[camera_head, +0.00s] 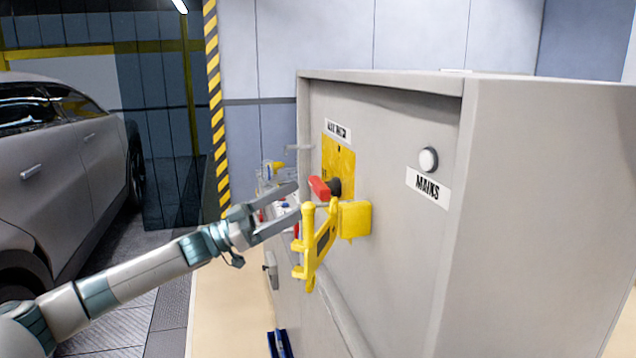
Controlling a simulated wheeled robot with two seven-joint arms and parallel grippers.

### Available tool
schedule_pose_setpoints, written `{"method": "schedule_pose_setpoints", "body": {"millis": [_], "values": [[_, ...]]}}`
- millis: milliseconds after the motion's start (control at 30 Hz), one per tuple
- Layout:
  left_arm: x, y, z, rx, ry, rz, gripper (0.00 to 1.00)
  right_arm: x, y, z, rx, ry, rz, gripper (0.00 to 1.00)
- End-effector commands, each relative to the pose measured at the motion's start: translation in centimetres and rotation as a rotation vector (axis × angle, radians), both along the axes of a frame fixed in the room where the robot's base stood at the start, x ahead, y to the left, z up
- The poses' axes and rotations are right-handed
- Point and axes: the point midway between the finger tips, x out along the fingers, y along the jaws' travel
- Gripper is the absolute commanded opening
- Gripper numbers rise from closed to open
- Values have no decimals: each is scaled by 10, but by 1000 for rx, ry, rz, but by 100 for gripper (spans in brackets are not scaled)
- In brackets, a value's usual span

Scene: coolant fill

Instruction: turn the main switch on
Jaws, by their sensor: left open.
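The main switch has a red handle (319,188) on a dark hub, set on a yellow plate (338,158) on the grey cabinet front. A label sits above the plate; its text is hard to read. A yellow hinged guard (318,240) stands swung out below and in front of the handle, joined to a yellow block (355,219). My left gripper (297,198) is open, its fingers pointing at the handle from the left. The finger ends are close to the handle and the guard; I cannot tell whether they touch. My right gripper is not in view.
A round white lamp (428,159) sits above a MAINS label (428,186) on the grey cabinet (540,200). Small items stand beyond my gripper along the cabinet. A grey car (60,170) is at the left, and a yellow-black striped post (215,110) stands behind.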

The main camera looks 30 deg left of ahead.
Motion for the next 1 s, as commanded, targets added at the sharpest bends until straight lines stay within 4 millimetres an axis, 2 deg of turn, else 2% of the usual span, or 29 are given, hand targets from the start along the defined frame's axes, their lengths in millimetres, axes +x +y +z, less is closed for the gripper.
{"method": "schedule_pose_setpoints", "body": {"millis": [167, 500, 967, 1000], "values": [[15, -13, 14, -3, -3, 0, 98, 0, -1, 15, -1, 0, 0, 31], [41, -35, 25, -2, -1, 0, 98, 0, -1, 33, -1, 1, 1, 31], [46, -40, 25, 1, 1, 0, 98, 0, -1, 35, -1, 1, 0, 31], [46, -40, 25, 1, 1, 0, 91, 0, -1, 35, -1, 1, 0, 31]]}}
